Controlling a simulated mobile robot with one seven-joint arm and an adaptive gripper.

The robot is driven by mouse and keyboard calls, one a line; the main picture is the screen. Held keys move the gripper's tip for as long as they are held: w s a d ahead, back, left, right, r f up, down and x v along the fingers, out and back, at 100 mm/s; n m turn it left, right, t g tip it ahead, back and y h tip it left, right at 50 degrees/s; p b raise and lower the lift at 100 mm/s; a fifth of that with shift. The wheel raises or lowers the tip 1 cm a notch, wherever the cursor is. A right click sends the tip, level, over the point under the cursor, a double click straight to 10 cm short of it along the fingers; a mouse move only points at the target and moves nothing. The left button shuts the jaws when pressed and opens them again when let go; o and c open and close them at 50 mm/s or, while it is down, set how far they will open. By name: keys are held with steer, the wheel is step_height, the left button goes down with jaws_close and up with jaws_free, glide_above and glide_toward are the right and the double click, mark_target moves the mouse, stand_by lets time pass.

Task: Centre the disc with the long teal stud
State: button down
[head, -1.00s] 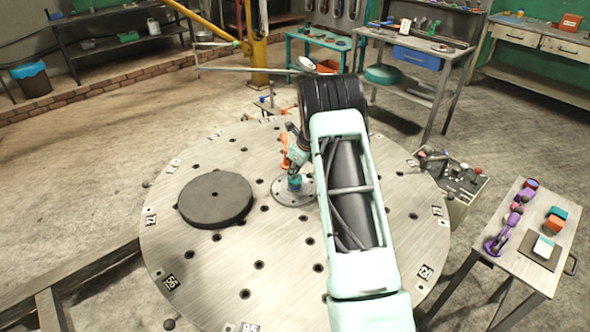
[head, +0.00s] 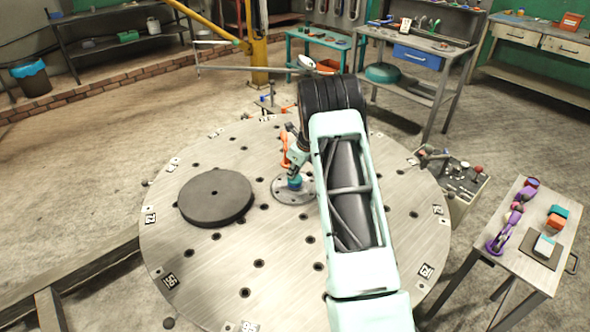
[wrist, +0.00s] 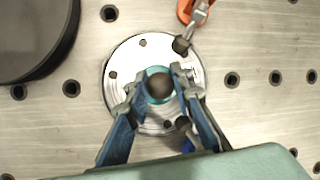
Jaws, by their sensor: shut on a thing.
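A bright metal disc (head: 275,193) with small holes lies flat on the round steel table (head: 215,265); it also shows in the wrist view (wrist: 125,72). My gripper (wrist: 159,80) is over the middle of this disc. It is shut on the teal stud (wrist: 158,95), whose dark round top faces the camera between the fingertips. The stud's teal part also shows in the head view (head: 294,183). It stands about upright over the disc's middle; its lower end is hidden, so I cannot tell how deep it sits.
A thick dark disc (head: 215,198) lies on the table left of the metal disc. An orange-handled clamp (wrist: 190,10) stands close by at the metal disc's edge. Several dark holes dot the table. A side bench (head: 545,255) at right holds purple, orange and teal items.

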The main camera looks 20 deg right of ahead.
steer(key=shift+r, duration=0.15)
steer(key=c, duration=2)
jaws_free()
steer(key=shift+o, duration=0.2)
steer(key=shift+r, duration=0.1)
steer(key=shift+r+p, duration=2.4)
steer(key=shift+r, duration=1.25)
steer(key=o, duration=0.6)
steer(key=shift+c, duration=0.2)
steer(key=v, duration=1.2)
